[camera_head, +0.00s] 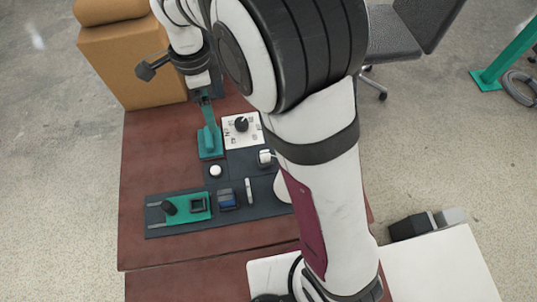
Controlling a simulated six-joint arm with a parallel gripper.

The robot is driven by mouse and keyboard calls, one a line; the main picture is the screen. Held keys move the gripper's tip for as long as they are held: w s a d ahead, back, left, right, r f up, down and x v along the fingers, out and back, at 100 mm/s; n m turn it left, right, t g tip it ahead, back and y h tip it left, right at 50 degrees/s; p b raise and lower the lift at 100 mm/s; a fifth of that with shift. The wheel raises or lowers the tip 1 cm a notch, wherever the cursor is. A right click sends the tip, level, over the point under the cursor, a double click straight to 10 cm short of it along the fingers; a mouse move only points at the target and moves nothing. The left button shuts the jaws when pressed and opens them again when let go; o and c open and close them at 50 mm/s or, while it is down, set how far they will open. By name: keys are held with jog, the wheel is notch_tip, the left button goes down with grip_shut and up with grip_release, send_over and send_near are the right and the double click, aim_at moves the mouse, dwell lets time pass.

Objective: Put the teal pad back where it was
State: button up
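A flat teal pad (188,208) lies at the left end of the dark mat (240,218) on the table. Another teal piece, an upright bar on a square foot (210,147), stands further back beside a white dial panel. My gripper (205,97) is at the top end of this teal bar, pointing down. It is small and dark there, and I cannot tell whether its fingers are closed on the bar or only close to it. My arm hides the right part of the table.
The white panel (236,138) with a black dial is close right of the teal bar. A white round knob (215,171), a blue block (228,199) and a small light bar (249,191) are on the mat. A cardboard box (135,70) stands behind. The red-brown table (150,160) is bare at left.

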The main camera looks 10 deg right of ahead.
jog(key=s+d+r+n, duration=0.55)
jog(key=s+d, duration=0.25)
jog(key=s, duration=0.3)
jog(key=s+d+n, duration=0.1)
jog(key=s+n, duration=0.1)
jog(key=s, duration=0.4)
jog(key=s+d+f+n+y, duration=0.1)
jog(key=s+d+n, duration=0.1)
jog(key=s, duration=0.5)
jog(key=shift+s+d+f+n+y, duration=0.15)
jog(key=shift+s+d+n+y, duration=0.15)
jog(key=shift+n, duration=0.45)
